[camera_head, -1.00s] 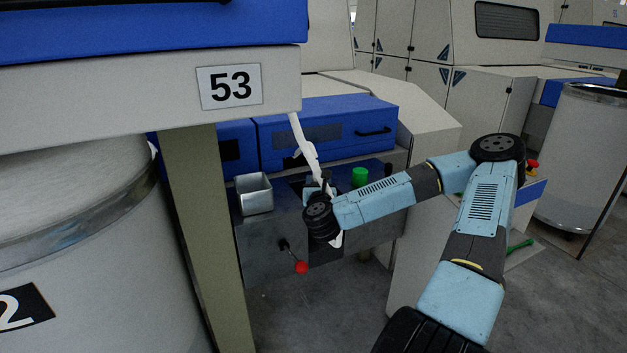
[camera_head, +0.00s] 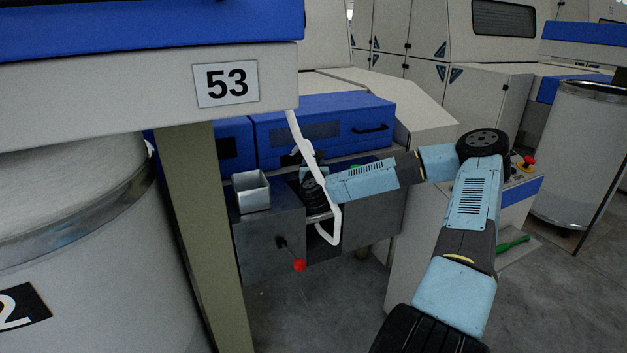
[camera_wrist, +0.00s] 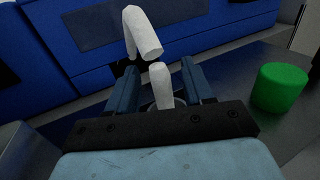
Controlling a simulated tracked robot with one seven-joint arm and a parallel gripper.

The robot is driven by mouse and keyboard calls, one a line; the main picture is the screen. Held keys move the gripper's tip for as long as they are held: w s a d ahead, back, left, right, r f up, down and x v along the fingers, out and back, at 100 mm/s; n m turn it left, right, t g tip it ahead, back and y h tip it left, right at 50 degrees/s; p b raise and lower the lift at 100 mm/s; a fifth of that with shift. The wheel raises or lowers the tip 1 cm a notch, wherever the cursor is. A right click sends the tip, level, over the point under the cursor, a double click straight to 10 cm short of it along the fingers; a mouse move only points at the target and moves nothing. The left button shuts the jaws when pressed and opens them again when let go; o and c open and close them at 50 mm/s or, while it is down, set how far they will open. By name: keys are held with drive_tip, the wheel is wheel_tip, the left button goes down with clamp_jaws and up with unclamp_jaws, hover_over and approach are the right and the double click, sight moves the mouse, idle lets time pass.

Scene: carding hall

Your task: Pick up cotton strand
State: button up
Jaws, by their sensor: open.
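The white cotton strand (camera_head: 319,170) hangs from under the edge of the panel marked 53 and bends back in a loop at its low end. In the wrist view the upper piece of the strand (camera_wrist: 142,35) is bent beyond my fingertips. Another white piece stands between the two fingers, with dark space on both sides. My gripper (camera_wrist: 158,68) is open, its blue-grey fingers not closed on anything. In the head view my gripper (camera_head: 301,158) is small and partly hidden by the strand, which crosses in front of my wrist.
A grey metal box (camera_head: 252,192) stands left of my wrist on the machine shelf. A green knob (camera_wrist: 280,88) is close on the right. A red-knobbed lever (camera_head: 299,265) sticks out below. Blue machine covers (camera_head: 325,130) stand behind, and a post (camera_head: 205,230) at left.

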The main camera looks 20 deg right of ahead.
drive_tip(key=shift+w+d, duration=0.1)
drive_tip(key=shift+w, duration=0.2)
clamp_jaws()
idle(0.4)
